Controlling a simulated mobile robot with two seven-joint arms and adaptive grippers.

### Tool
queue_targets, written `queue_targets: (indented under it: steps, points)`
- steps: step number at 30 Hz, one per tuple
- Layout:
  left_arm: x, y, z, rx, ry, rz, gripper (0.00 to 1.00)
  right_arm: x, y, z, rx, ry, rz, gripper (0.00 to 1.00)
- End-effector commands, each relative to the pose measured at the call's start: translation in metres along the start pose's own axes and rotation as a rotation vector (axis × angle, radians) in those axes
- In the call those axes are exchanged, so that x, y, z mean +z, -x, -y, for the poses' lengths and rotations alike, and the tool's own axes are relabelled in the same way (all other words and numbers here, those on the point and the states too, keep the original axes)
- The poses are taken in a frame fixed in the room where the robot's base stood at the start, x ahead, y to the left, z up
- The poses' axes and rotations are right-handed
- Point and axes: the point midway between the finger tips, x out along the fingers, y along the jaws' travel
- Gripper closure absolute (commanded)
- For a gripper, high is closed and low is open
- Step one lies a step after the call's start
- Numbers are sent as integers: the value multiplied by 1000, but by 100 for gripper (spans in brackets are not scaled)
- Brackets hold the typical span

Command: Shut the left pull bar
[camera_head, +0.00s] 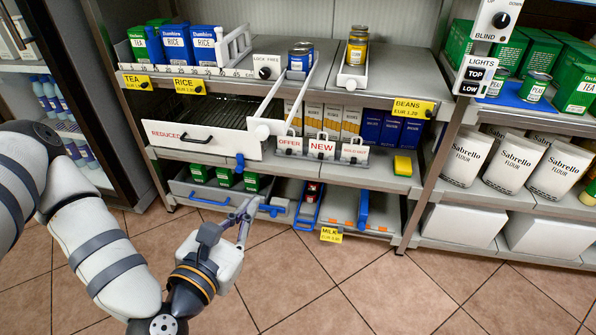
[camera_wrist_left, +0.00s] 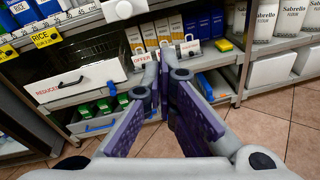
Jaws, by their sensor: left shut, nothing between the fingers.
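My left gripper (camera_head: 246,210) is shut and empty, in front of the bottom shelf; its two purple-padded fingers (camera_wrist_left: 164,72) also show in the wrist view. A blue pull bar (camera_head: 210,201) runs along the front of the grey tray at the bottom left, which juts out and holds green boxes (camera_head: 225,177). This bar also shows in the wrist view (camera_wrist_left: 97,127), left of my fingers. Another blue bar (camera_head: 272,210) sits right beside my fingertips in the head view; I cannot tell whether they touch. My right gripper is not in view.
Above the tray, a white drawer front marked REDUCED (camera_head: 203,138) juts out. A blue U-shaped frame (camera_head: 307,213) and an orange-striped tray (camera_head: 345,222) lie further right. A dark cabinet post (camera_head: 108,120) stands at left. The tiled floor in front (camera_head: 320,290) is clear.

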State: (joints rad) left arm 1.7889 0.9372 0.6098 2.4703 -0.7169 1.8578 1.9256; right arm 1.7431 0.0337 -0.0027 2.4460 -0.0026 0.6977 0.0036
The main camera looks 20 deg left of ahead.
Motion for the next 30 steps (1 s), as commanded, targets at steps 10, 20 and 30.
queue_targets:
  steps: [10,20,30]
  points:
    - [32,-33,-48,152,222,132,100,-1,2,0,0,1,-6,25]
    - [37,-104,-58,148,219,125,100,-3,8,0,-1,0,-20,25]
    - [39,-141,-63,145,219,121,100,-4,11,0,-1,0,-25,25]
